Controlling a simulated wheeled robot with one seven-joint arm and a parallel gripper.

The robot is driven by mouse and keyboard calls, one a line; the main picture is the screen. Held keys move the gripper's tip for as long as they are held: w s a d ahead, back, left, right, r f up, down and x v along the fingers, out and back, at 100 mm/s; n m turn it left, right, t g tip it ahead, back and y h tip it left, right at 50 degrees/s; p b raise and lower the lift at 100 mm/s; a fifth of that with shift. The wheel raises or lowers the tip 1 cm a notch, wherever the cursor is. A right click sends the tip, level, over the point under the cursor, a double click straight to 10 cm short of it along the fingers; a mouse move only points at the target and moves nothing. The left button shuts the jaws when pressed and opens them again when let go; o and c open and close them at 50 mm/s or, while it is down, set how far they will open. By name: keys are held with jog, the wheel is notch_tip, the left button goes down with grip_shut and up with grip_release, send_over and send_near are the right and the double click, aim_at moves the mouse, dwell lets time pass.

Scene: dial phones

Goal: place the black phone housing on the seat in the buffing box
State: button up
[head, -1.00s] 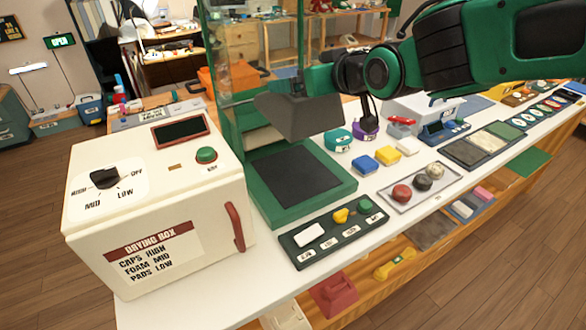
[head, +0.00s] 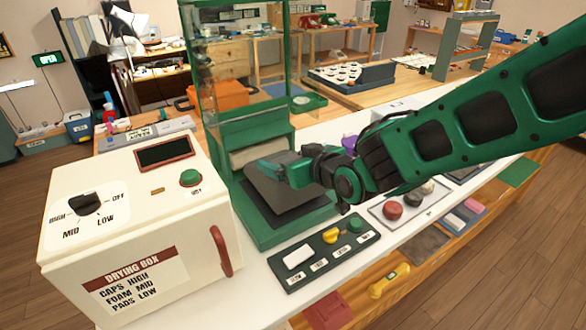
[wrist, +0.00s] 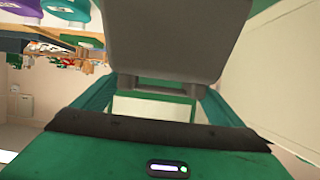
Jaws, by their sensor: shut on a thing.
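The black phone housing (head: 287,191), a dark grey wedge, is held by my gripper (head: 283,170) inside the open front of the green buffing box (head: 262,238). It is over the dark seat (head: 252,208) and hides most of it. I cannot tell whether it touches the seat or hangs just above it. In the wrist view the housing (wrist: 160,45) fills the top middle, and the green fingers of my gripper (wrist: 155,98) reach to it from both sides. A pale roller (head: 258,152) shows behind the housing in the box.
The cream drying box (head: 135,230) stands close on the left. A dark panel with white, yellow and green buttons (head: 324,247) lies in front of the buffing box. The glass panel (head: 235,60) stands above the box.

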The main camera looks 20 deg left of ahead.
jog(key=shift+f, duration=1.5)
jog(key=o, duration=1.4)
jog(key=shift+f, duration=0.1)
jog(key=shift+o, duration=0.2)
jog(key=v, duration=1.2)
jog(key=shift+d, duration=0.15)
